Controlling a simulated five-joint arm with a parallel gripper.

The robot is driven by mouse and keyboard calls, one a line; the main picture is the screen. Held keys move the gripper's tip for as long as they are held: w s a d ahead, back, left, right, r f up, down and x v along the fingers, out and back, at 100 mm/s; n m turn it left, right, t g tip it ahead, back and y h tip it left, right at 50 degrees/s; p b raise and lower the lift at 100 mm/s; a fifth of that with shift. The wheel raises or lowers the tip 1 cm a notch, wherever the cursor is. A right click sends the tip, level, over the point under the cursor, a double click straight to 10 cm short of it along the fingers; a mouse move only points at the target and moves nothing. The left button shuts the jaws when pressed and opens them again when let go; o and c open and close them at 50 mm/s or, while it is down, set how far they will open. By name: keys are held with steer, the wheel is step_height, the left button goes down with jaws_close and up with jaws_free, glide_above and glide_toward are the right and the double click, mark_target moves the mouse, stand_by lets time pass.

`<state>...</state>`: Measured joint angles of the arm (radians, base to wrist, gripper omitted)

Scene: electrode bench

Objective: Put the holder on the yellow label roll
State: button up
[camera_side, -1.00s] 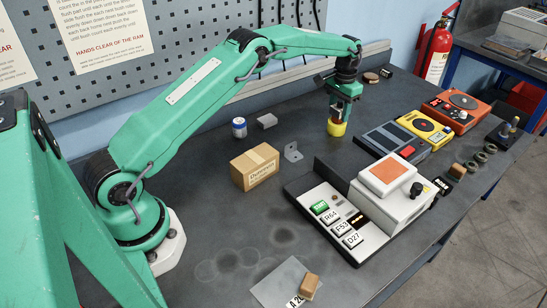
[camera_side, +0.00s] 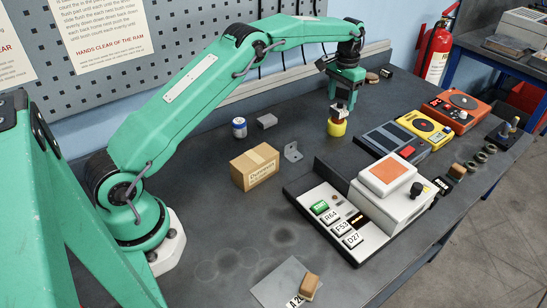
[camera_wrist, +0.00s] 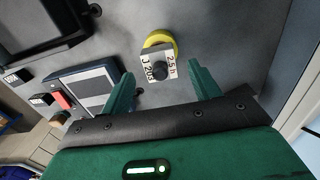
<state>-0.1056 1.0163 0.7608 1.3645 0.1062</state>
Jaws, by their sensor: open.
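The yellow label roll (camera_side: 337,129) stands on the bench in the side view and also shows in the wrist view (camera_wrist: 170,42). The holder (camera_side: 337,112) sits on top of the roll, with a reddish-brown side in the side view. In the wrist view the holder (camera_wrist: 157,62) shows a dark round knob and white labels; part of the yellow roll shows past its far edge. My gripper (camera_side: 343,100) is above the holder, with its fingers spread and apart from it. Nothing is between the fingers at their tips.
A grey device with a red button (camera_side: 398,146) stands right of the roll, with yellow (camera_side: 425,127) and orange (camera_side: 455,108) devices beyond. A white-and-black control box (camera_side: 372,205) is in front. A cardboard box (camera_side: 255,166) and metal bracket (camera_side: 292,151) stand to the left.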

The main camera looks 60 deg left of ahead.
mark_target(340, 101)
step_height(340, 101, up, 6)
steer(key=shift+r, duration=0.8)
steer(key=shift+s+r, duration=0.1)
steer(key=shift+r, duration=0.15)
steer(key=s+d+r+t, duration=0.3)
steer(key=s+d+r, duration=0.1)
steer(key=s+r, duration=1.25)
steer(key=s+d+f+t, duration=0.1)
steer(key=s+f, duration=0.4)
steer(key=s, duration=0.7)
steer(key=s+d+f+t, duration=0.1)
steer(key=s+f, duration=0.4)
steer(key=s, duration=0.8)
steer(key=shift+d+t, duration=0.3)
steer(key=shift+d, duration=0.1)
